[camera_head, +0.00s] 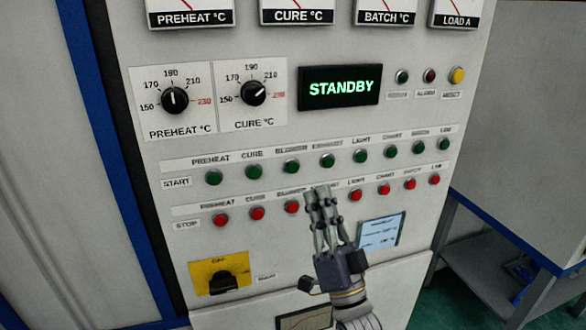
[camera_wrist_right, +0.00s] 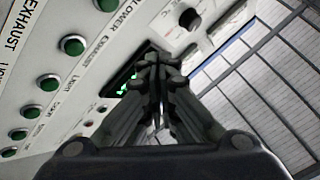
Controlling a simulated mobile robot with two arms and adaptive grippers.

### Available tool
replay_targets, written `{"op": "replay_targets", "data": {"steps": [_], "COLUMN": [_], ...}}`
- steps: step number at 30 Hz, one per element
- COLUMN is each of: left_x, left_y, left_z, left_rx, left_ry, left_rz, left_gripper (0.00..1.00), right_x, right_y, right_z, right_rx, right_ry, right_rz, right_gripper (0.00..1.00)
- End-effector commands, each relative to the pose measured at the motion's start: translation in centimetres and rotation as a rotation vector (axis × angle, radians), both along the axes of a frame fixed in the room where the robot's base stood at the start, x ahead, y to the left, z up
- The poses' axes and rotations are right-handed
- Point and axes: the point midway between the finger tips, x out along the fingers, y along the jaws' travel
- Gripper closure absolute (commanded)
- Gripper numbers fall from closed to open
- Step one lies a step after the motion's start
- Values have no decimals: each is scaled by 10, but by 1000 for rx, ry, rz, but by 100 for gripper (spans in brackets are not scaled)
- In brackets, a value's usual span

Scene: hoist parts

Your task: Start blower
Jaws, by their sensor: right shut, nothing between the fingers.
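The control panel (camera_head: 270,140) fills the middle of the head view, and its display (camera_head: 339,88) reads STANDBY. The green BLOWER button (camera_head: 291,165) is third from the left in the START row. The red BLOWER stop button (camera_head: 291,206) lies below it. My right gripper (camera_head: 322,190) is shut and empty, pointing up the panel, with its tips below the green EXHAUST button (camera_head: 327,160) and to the lower right of the green BLOWER button. Its shut fingers (camera_wrist_right: 160,62) also show in the right wrist view; contact with the panel cannot be told. My left gripper is out of view.
Other green and red buttons sit close on both sides. Two dials (camera_head: 174,100) are at upper left, a yellow-plated switch (camera_head: 220,275) at lower left, and a small blue-white label (camera_head: 379,233) right of my gripper. A grey shelf (camera_head: 510,275) stands at right.

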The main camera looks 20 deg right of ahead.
Motion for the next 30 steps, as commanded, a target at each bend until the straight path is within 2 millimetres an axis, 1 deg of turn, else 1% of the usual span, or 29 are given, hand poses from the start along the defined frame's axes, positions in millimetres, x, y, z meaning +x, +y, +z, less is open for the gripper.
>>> {"op": "replay_targets", "data": {"steps": [5,12,18,24,30], "left_x": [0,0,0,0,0], "left_y": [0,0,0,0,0], "left_z": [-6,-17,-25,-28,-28], "left_rx": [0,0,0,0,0], "left_ry": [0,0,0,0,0], "left_rz": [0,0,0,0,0], "left_gripper": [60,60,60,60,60], "right_x": [15,50,73,85,87], "right_y": [0,2,2,3,3], "right_z": [-1,-2,-2,-1,0], "right_rx": [0,1,0,-1,0], "right_ry": [-1,-1,0,1,1], "right_rz": [-1,0,0,0,0], "right_gripper": [100,100,100,100,100]}}
